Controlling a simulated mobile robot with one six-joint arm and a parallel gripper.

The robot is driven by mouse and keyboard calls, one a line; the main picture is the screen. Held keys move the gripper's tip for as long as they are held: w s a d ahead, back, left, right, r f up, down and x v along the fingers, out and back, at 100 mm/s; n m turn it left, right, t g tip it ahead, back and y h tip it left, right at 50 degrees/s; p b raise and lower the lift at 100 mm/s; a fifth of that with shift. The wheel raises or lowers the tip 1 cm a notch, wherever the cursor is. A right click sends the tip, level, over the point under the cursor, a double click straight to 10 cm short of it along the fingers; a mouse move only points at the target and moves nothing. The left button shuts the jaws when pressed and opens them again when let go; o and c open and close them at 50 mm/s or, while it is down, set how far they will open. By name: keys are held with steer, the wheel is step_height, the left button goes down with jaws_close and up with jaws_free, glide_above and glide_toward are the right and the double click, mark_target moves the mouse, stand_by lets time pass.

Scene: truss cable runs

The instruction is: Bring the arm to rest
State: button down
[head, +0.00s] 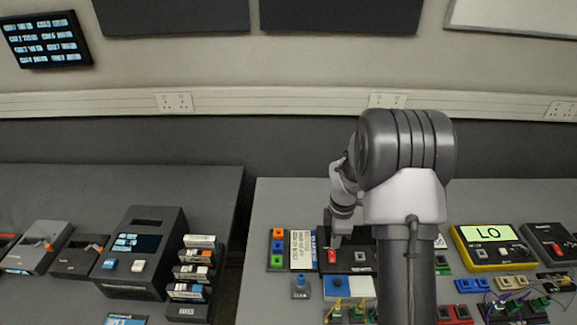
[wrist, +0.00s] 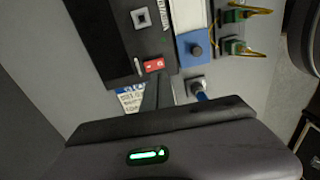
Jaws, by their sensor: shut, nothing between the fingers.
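My arm rises in the middle right of the head view and bends down over the right-hand table. My gripper (head: 335,241) points down just above a red rocker or button (head: 331,255) on a black box (head: 362,258). In the wrist view my gripper (wrist: 158,88) shows as dark narrow fingers, shut and empty, pointing at the red part (wrist: 153,65) of the black box (wrist: 118,32). I cannot tell whether the fingertips touch it. My arm hides part of the table behind it.
A blue-and-white block (head: 348,287) and a small grey part with a blue knob (head: 300,287) sit close by. A yellow LO meter (head: 490,246) stands right. A gap separates the left table (head: 200,180), which holds a cassette rack (head: 190,270) and dark devices.

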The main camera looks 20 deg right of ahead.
steer(key=s+a+r+m+t+b, duration=0.1)
steer(key=s+a+r+m+b, duration=0.2)
steer(key=r, duration=0.4)
steer(key=s+a+r+m+t+b, duration=0.1)
steer(key=s+a+r+m+t, duration=0.15)
steer(key=a+r+m, duration=0.4)
steer(key=s+a+r+m+t+y+b, duration=0.1)
steer(key=s+a+r+m, duration=0.2)
steer(key=s, duration=0.6)
steer(key=s+a+r+m+t+y+b, duration=0.1)
steer(key=s+a+r+m+b, duration=0.1)
steer(key=s+a+m, duration=0.3)
steer(key=s+m, duration=0.1)
steer(key=s, duration=0.2)
steer(key=shift+s+a+r+b, duration=0.15)
steer(key=shift+s+r+b, duration=0.15)
steer(key=shift+s+r, duration=0.1)
steer(key=shift+m, duration=0.25)
